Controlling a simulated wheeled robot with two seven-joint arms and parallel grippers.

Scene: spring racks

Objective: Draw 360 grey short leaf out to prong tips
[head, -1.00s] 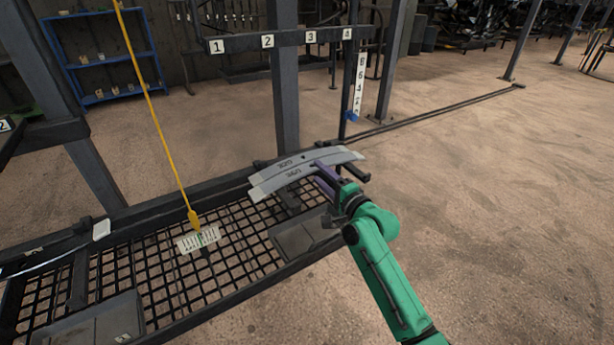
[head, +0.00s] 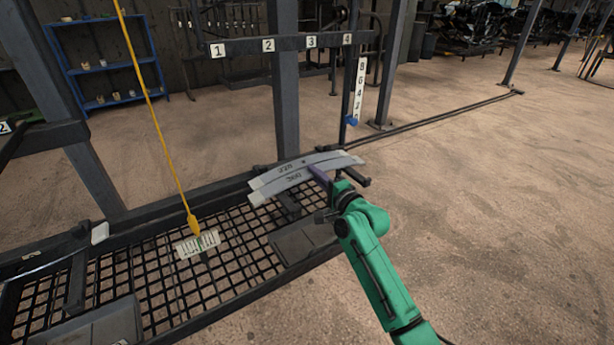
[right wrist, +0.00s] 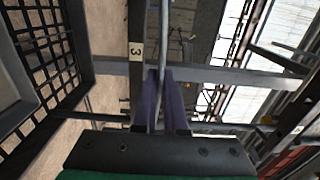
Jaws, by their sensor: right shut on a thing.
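Two grey curved leaves lie side by side at the right end of the rack, their printed marks too blurred to read surely. The near leaf (head: 276,188) has paler ends; the far leaf (head: 322,157) lies right behind it. My right gripper (head: 316,172), with purple fingers, is shut on the near leaf close to its middle. In the right wrist view the fingers (right wrist: 163,78) close on a thin grey edge (right wrist: 164,30). Dark prong ends (head: 362,182) show beside the leaves' right end. My left gripper is out of view.
A numbered crossbar (head: 290,44) and a height scale (head: 360,88) stand behind the leaves. A yellow pointer (head: 193,222) hangs over a small scale card (head: 198,244) above the mesh deck (head: 160,290). Floor to the right is clear.

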